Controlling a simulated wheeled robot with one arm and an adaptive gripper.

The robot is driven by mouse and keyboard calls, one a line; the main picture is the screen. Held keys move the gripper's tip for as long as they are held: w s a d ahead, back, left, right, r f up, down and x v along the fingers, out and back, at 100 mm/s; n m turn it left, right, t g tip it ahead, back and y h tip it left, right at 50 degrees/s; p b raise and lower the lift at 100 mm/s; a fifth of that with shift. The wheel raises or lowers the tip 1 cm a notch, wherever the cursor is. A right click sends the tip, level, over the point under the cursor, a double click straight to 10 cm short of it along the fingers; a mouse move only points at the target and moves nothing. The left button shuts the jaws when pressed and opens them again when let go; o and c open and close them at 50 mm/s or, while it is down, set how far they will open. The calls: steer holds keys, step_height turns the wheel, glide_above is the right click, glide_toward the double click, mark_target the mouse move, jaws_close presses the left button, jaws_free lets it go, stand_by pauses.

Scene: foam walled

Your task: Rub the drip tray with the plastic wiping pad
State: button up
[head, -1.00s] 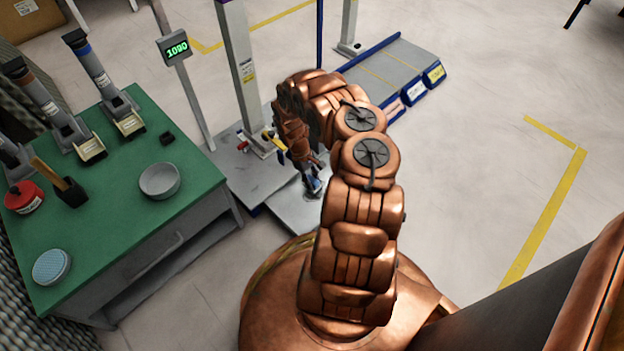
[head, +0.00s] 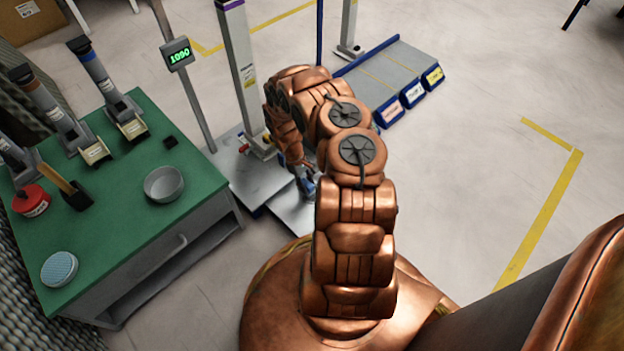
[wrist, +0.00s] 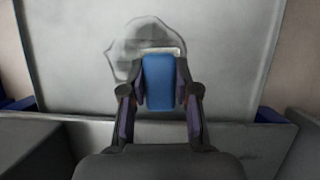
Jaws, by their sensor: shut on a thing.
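My gripper (wrist: 160,92) is shut on the blue wiping pad (wrist: 159,82), which shows between the two fingers in the wrist view. The pad has a pale far edge. It is over the flat grey drip tray (wrist: 225,65), at the near side of a dark, irregular smudge outline (wrist: 122,55). I cannot tell for sure whether the pad touches the tray. In the head view my gripper (head: 307,186) is small and low beside the grey platform, partly hidden by my arm; the tray (head: 292,213) shows below it.
A green-topped bench (head: 125,210) stands at the left with a grey bowl (head: 164,184), a round blue-topped pad (head: 59,268), a red tin (head: 31,200) and several upright tools. A grey post (head: 240,70) rises close behind my gripper. The floor at right is clear.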

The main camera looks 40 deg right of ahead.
steer(key=shift+r+p, duration=1.8)
steer(key=shift+r, duration=1.05)
